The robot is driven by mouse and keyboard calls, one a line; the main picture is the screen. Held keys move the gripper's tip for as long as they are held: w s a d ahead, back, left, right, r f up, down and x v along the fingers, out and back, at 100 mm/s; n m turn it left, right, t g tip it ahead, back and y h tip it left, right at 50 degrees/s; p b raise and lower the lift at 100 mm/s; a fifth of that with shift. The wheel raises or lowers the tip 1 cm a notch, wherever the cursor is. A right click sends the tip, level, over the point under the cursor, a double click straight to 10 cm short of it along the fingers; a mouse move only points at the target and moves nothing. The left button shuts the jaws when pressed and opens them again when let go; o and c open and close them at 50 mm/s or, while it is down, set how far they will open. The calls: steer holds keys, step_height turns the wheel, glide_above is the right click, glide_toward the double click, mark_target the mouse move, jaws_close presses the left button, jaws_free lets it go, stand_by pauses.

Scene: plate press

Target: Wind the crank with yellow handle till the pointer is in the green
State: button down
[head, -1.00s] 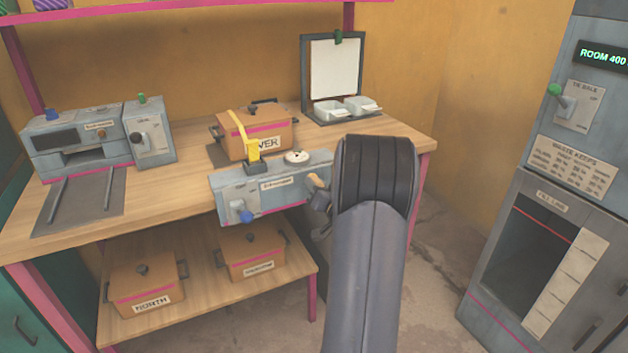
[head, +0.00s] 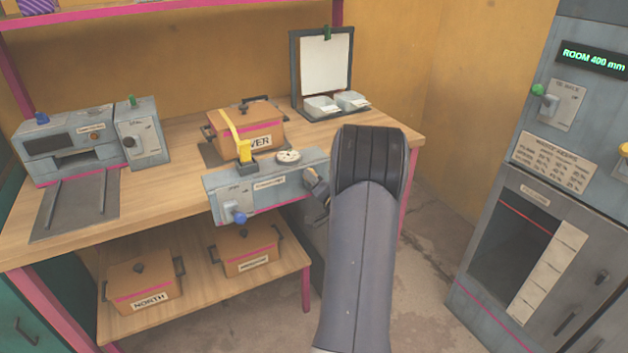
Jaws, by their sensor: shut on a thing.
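The grey press unit (head: 222,190) stands at the front edge of the wooden bench. A round white dial (head: 289,156) with a small dark pointer is on its top; I cannot make out a green part or where the pointer stands against it. At the unit's right end, a small yellowish crank handle (head: 311,174) shows beside my gripper (head: 318,188). My gripper is shut on the crank handle, with the hold mostly hidden by my arm. A tall yellow lever (head: 240,142) stands on top of the unit, apart from my gripper.
An orange lidded box (head: 262,125) sits behind the unit. A grey machine (head: 75,140) is at the bench's left and a stand with white trays (head: 323,62) at the back right. More boxes are on the lower shelf (head: 205,290). A tall grey cabinet (head: 500,200) stands right.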

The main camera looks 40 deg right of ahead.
steer(key=c, duration=1.1)
jaws_free()
steer(key=v, duration=1)
steer(key=shift+s, duration=0.4)
steer(key=x, duration=1)
steer(key=shift+w, duration=0.45)
steer(key=shift+a+f, duration=0.1)
